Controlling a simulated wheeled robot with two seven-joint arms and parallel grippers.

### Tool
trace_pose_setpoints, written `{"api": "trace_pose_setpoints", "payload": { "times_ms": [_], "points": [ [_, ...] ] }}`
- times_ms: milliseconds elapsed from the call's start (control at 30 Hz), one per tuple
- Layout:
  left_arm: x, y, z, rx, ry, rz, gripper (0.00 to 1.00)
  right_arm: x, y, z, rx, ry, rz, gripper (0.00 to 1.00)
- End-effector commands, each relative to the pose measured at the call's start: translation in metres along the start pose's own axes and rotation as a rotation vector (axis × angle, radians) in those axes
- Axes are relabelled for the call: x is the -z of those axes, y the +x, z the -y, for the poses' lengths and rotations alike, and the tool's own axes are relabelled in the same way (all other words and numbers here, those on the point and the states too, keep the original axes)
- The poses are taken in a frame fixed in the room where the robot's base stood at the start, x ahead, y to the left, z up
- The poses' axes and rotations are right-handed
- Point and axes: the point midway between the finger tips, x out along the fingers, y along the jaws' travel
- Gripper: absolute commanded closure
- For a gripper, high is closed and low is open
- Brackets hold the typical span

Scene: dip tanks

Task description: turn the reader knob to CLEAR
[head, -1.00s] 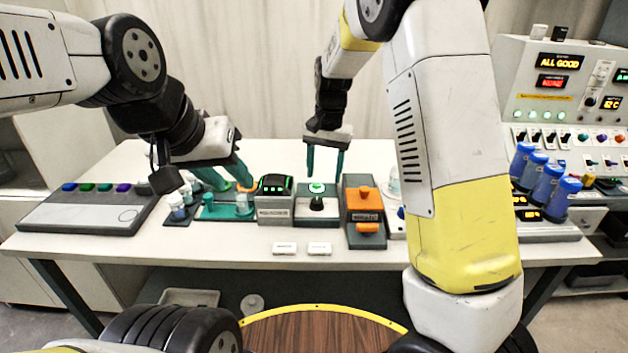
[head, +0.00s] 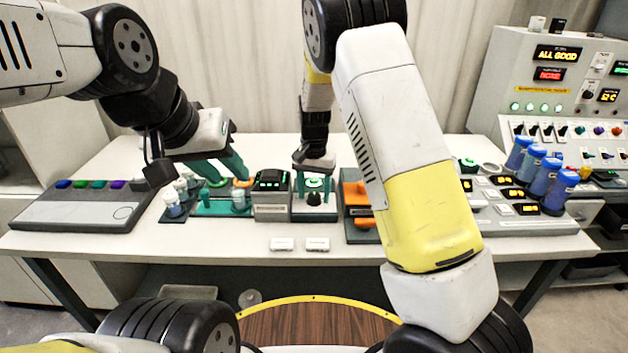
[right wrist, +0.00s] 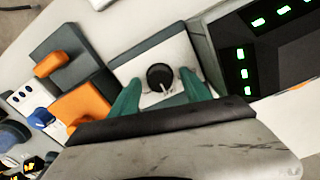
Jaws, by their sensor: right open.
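The reader knob (head: 314,199) is a round black knob on a white-topped box, with a lit green indicator behind it in the head view. In the right wrist view the knob (right wrist: 160,76) has a pale pointer directed toward the lower right of the picture. My right gripper (head: 315,204) is over this box, its teal fingers apart on either side of the knob. In the right wrist view a gap shows between each finger and the knob. My left gripper (head: 235,183) has its fingers apart above a teal rack (head: 222,207) with small bottles. The label text is too small to read.
A dark box with green lights (head: 272,194) stands directly left of the knob box. An orange-and-grey unit (head: 356,194) stands to its right. Two white cards (head: 283,244) lie in front. Blue-capped bottles (head: 541,176) and a control panel (head: 553,75) are at the right.

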Motion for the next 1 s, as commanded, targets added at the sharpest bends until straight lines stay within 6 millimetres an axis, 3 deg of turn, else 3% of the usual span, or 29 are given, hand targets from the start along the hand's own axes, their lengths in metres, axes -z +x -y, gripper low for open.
{"api": "trace_pose_setpoints", "payload": {
  "times_ms": [133,400,767,1000],
  "points": [
    [0.0,0.0,0.0,0.0,0.0,0.0,0.64,0.0,-0.0002,0.0,0.0,0.0,0.0,0.46],
    [0.0,0.0,0.0,0.0,0.0,0.0,0.64,0.0,-0.0004,0.0001,0.0,-0.001,0.0,0.99],
    [0.0,0.0,0.0,0.0,0.0,0.0,0.64,0.0001,-0.0006,-0.0001,0.0,-0.047,0.0,1.0],
    [0.0,0.0,0.0,0.0,0.0,0.0,0.64,0.0003,-0.0011,-0.0001,0.002,-0.193,0.0,1.0]
  ]
}}
